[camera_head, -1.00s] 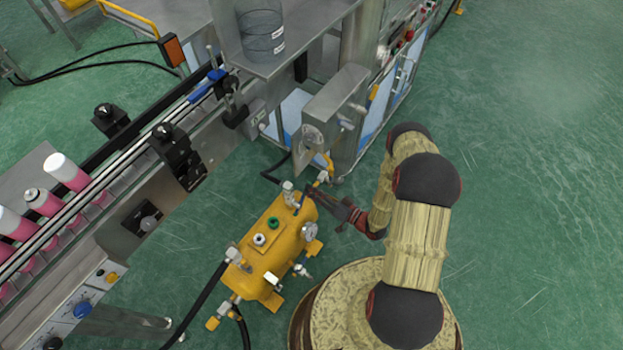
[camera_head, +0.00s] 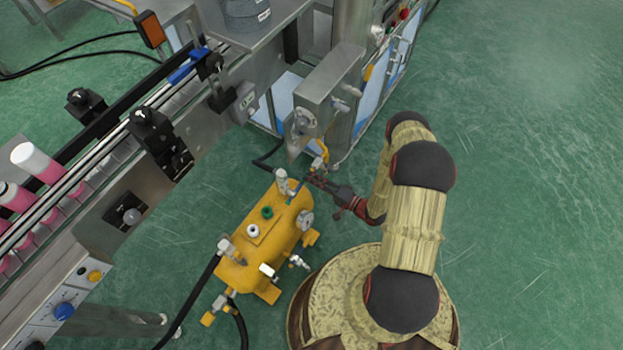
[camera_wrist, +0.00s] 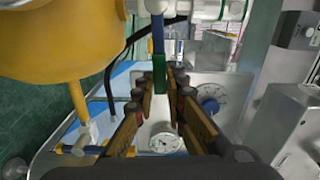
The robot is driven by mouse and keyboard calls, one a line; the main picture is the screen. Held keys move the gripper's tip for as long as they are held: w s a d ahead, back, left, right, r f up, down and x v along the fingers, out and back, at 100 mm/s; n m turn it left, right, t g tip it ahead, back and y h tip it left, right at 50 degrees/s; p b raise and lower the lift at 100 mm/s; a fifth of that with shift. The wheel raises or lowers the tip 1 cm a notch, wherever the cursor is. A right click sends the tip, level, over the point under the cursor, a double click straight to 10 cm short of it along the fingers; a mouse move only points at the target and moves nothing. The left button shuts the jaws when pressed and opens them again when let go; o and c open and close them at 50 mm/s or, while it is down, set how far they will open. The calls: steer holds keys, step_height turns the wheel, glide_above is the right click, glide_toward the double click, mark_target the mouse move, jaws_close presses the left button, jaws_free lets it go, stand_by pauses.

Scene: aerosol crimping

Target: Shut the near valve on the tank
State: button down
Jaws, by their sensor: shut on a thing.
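The yellow tank (camera_head: 262,248) lies on the floor in the head view, and its yellow end (camera_wrist: 60,35) fills the upper left of the wrist view. A metal valve (camera_head: 284,184) stands on its upper end, beside my gripper. The valve's blue and green lever handle (camera_wrist: 158,38) hangs down between my fingers in the wrist view. My gripper (camera_head: 314,181) is shut on this handle, and the fingers (camera_wrist: 168,92) show on either side of it. The handle is small in the head view, so its exact angle is hard to tell. Another valve (camera_head: 228,249) sits at the tank's lower left end.
A pressure gauge (camera_head: 306,220) sticks out of the tank's right side. A black hose (camera_head: 192,305) runs from its lower left end. The conveyor with pink cans (camera_head: 40,163) and a steel machine (camera_head: 325,90) stand close by. The green floor at right is clear.

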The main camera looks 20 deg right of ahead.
steer(key=shift+f+m, duration=0.3)
steer(key=shift+f, duration=0.1)
steer(key=c, duration=1.8)
jaws_free()
steer(key=v, duration=1.2)
